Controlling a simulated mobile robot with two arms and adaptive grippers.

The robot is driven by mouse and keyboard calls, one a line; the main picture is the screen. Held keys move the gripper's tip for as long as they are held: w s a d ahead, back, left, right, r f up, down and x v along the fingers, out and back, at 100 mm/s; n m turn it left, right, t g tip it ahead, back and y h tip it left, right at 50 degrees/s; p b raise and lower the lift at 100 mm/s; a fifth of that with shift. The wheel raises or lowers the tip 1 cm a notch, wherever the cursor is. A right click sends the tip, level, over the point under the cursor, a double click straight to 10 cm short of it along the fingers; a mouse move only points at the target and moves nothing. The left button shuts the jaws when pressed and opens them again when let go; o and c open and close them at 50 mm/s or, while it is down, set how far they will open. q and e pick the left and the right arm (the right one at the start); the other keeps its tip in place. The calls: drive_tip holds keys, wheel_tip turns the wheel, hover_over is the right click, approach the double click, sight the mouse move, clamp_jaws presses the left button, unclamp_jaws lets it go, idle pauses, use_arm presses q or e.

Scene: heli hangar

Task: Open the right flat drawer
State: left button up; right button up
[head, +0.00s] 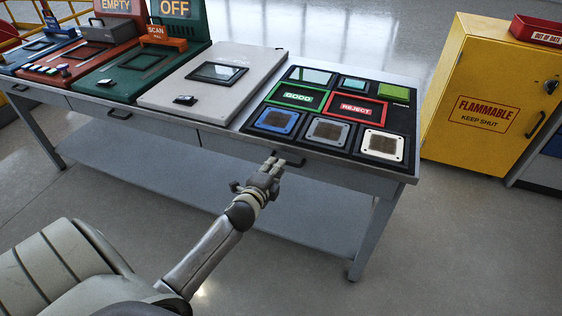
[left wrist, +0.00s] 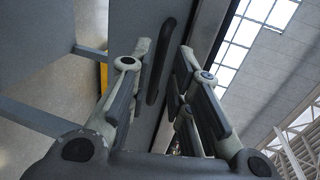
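The right flat drawer (head: 335,171) is under the right half of the grey table, its front looking flush with the table's front side. Its dark bar handle (head: 291,161) is partly hidden by my left gripper (head: 271,167), which is close in front of it. In the left wrist view my left gripper (left wrist: 160,85) has its fingers apart, and the dark handle (left wrist: 161,58) shows in the gap between them. I cannot tell whether any finger touches the handle. My right gripper is not in view.
The grey table (head: 236,125) carries a dark sorting panel (head: 343,117) and several device stations. Another drawer handle (head: 118,114) is further left. A yellow flammables cabinet (head: 480,125) stands to the right. The floor in front of the table is clear.

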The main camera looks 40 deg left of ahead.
use_arm(q)
drive_tip(key=shift+x, duration=2.3)
drive_tip(key=shift+f, duration=0.1)
clamp_jaws()
